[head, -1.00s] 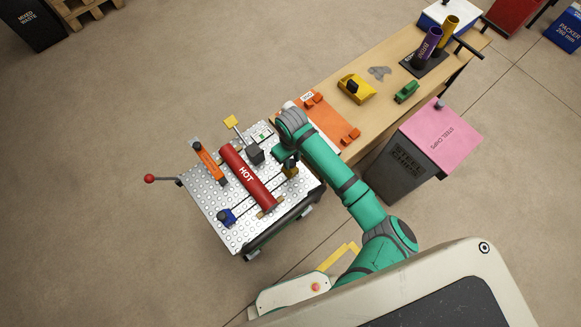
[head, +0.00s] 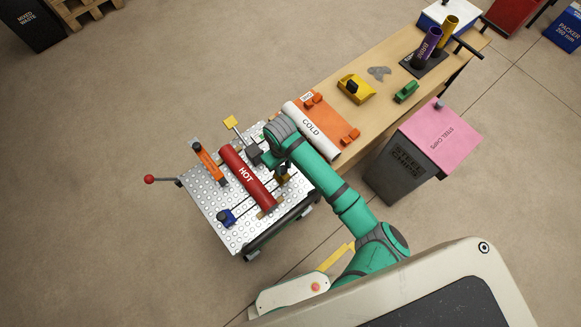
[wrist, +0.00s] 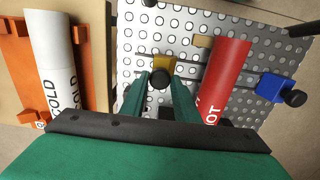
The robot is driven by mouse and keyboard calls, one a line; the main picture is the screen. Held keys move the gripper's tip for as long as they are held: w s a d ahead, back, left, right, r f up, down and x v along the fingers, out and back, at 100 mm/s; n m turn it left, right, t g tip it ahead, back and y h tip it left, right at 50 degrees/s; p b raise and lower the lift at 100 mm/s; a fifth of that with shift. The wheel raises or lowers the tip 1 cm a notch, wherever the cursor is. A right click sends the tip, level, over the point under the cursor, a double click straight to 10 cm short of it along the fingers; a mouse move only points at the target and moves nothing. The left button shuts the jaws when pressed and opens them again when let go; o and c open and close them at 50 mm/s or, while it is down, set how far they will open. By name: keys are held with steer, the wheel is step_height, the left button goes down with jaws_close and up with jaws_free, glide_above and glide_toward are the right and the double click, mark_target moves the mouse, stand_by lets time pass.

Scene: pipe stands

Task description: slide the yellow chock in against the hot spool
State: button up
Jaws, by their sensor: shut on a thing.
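The yellow chock (wrist: 164,62) stands on the perforated plate, and my gripper (wrist: 160,80) is shut on its black knob in the wrist view. In the head view the chock (head: 283,179) shows only partly under my gripper (head: 282,168). The red hot spool (head: 247,176) lies on the plate to the left of the chock. In the wrist view the spool (wrist: 229,72) is to the right of the chock, and a strip of plate shows between them. My gripper hides part of the chock's near side.
An orange stop (head: 208,163) and a blue clamp (head: 227,217) sit on the spool's far side. The white cold spool (head: 311,130) lies in an orange cradle (head: 345,131) on the bench. Another yellow chock (head: 357,91) and a green block (head: 406,92) stand farther back.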

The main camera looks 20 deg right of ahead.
steer(key=s+a, duration=0.2)
steer(key=a, duration=0.3)
steer(key=shift+a, duration=0.35)
stand_by(0.5)
steer(key=shift+s+a, duration=0.2)
steer(key=shift+a, duration=0.25)
steer(key=o, duration=0.7)
steer(key=shift+d, duration=0.1)
step_height(320, 180, up, 7)
stand_by(0.5)
